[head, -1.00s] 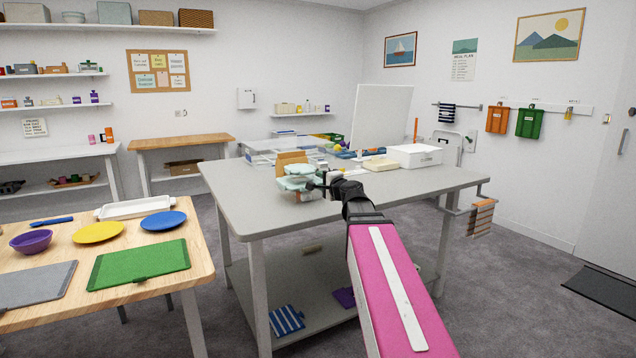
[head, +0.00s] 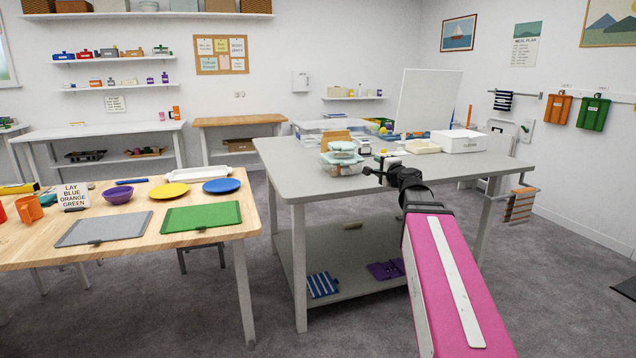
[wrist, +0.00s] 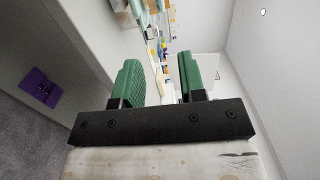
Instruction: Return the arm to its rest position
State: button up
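My pink arm reaches out over the near right part of the grey table (head: 290,178) in the head view. My gripper (head: 368,172) is at its end, beside the stacked glass containers with pale green lids (head: 342,160) and to their right. In the wrist view, the two green finger pads of my gripper (wrist: 160,85) stand apart with nothing between them. Whether the fingers touch the containers cannot be told from the head view.
A wooden table (head: 150,240) with plates, a bowl and mats stands at the left. A white box (head: 461,141) and a white board (head: 428,100) are on the grey table. A lower shelf (head: 350,285) holds folded cloths. Open floor lies between the tables.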

jog(key=s+a+f+n+g, duration=0.2)
jog(key=f+n+g, duration=0.1)
jog(key=f, duration=0.4)
jog(key=s+a+f+n+g, duration=0.2)
jog(key=f, duration=0.5)
jog(key=s+f+n+g+h, duration=0.3)
jog(key=s+f+n+g, duration=0.1)
jog(key=s+f, duration=0.6)
jog(key=s+d+f+n+g+h, duration=0.1)
jog(key=s+f+n+g, duration=0.3)
jog(key=f, duration=1.3)
jog(key=s+g+h, duration=0.1)
jog(key=s+g, duration=0.2)
jog(key=s, duration=0.3)
jog(key=shift+s+d+f+n+g+h, duration=0.2)
jog(key=shift+s+d+n+g+h, duration=0.1)
jog(key=shift+s+n+h, duration=0.1)
